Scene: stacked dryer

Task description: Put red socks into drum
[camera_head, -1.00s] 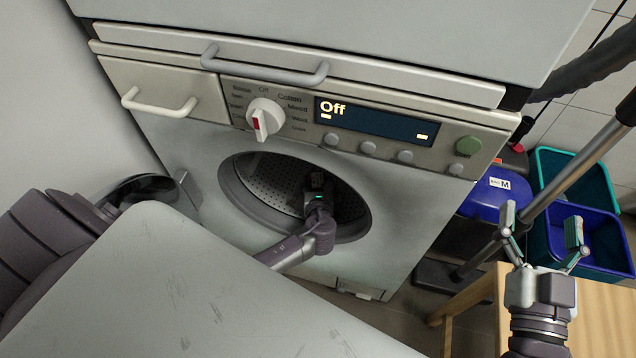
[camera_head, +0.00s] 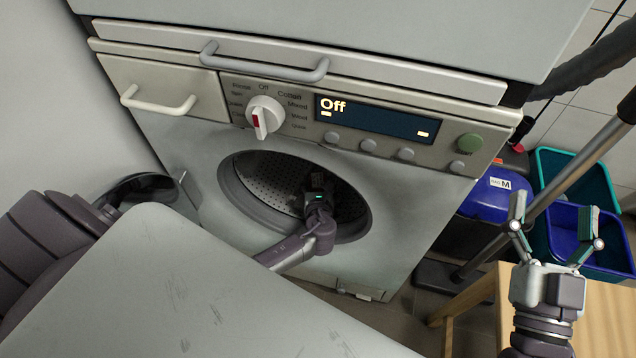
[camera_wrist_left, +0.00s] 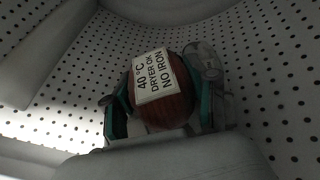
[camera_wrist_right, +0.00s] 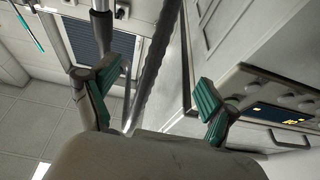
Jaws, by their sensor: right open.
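The red socks (camera_wrist_left: 160,92) are a dark red bundle with a white label reading "40 °C, dryer ok, no iron", in the left wrist view. My left gripper (camera_wrist_left: 160,100) is shut on them, a finger on each side. In the head view my left gripper (camera_head: 318,188) reaches through the round opening into the perforated drum (camera_head: 268,180); the socks cannot be made out there. The drum's holed wall (camera_wrist_left: 265,60) surrounds the socks in the left wrist view. My right gripper (camera_head: 554,222) is open and empty, right of the machine; it also shows in the right wrist view (camera_wrist_right: 150,92).
The machine's panel has a dial (camera_head: 264,116) and a display (camera_head: 375,121) reading "Off". The open door (camera_head: 145,190) is at the left. A grey surface (camera_head: 200,290) fills the lower left. A wooden stool (camera_head: 480,300) and blue bin (camera_head: 595,240) are at right.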

